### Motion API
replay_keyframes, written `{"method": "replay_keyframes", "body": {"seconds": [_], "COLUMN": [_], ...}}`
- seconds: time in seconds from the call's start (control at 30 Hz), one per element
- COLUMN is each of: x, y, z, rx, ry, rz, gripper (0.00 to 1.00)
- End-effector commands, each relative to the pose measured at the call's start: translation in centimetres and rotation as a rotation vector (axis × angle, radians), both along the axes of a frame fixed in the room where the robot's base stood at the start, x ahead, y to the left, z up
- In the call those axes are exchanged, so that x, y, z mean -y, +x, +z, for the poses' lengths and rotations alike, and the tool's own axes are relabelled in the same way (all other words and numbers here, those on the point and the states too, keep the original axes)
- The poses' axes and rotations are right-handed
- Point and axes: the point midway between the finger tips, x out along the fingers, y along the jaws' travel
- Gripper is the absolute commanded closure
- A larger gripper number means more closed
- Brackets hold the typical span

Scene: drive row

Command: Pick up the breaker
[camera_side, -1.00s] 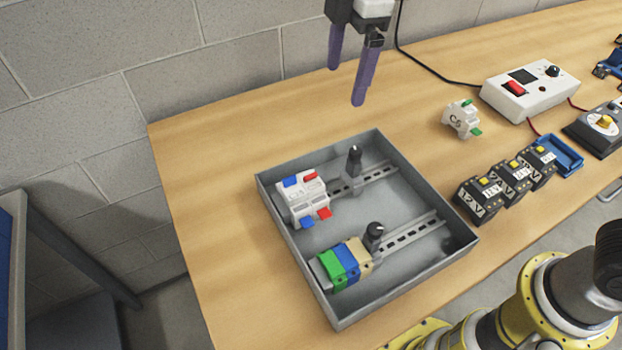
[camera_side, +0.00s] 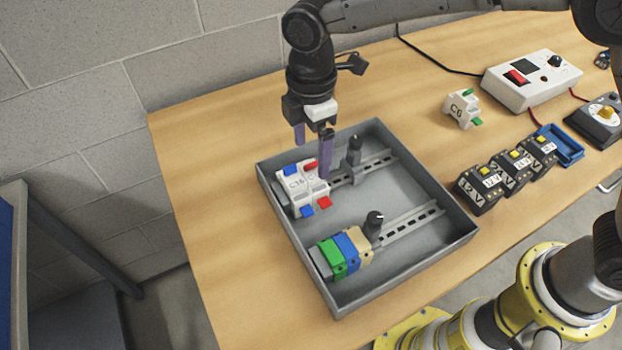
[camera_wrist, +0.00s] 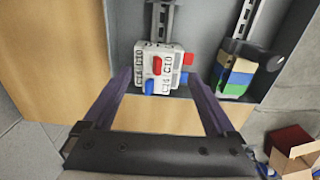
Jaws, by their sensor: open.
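Two white breakers (camera_side: 297,188) sit side by side on the back rail in the grey tray (camera_side: 408,290), one with blue parts and one with red. They show between my fingers in the wrist view (camera_wrist: 160,70), with C16 and C10 style labels. A separate white breaker marked C6 (camera_side: 461,108), with green parts, lies on the table right of the tray. My gripper (camera_side: 312,158) is open, its purple fingers pointing down at the tray pair. One finger overlaps the red-marked breaker in the side view. I cannot tell whether it touches.
A black-knobbed stop (camera_side: 354,160) stands on the back rail beside the breakers. Green, blue and tan terminal blocks (camera_side: 346,255) sit on the front rail. Several black 12 V-type modules (camera_side: 480,190), a blue holder and a white switch box (camera_side: 531,80) stand right.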

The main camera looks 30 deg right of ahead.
Motion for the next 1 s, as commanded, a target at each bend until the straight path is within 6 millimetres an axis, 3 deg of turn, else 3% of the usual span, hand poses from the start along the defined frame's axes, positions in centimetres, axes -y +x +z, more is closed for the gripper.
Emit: {"method": "replay_keyframes", "body": {"seconds": [0.3,0.63,1.0], "x": [0.1,0.1,0.1], "y": [0.3,0.3,0.3], "z": [-4.2,-4.9,-4.8], "rx": [-0.002,-0.001,0.0], "ry": [0.0,0.001,0.001], "rz": [0.0,0.0,0.0], "gripper": [0.09,0.09,0.75]}}
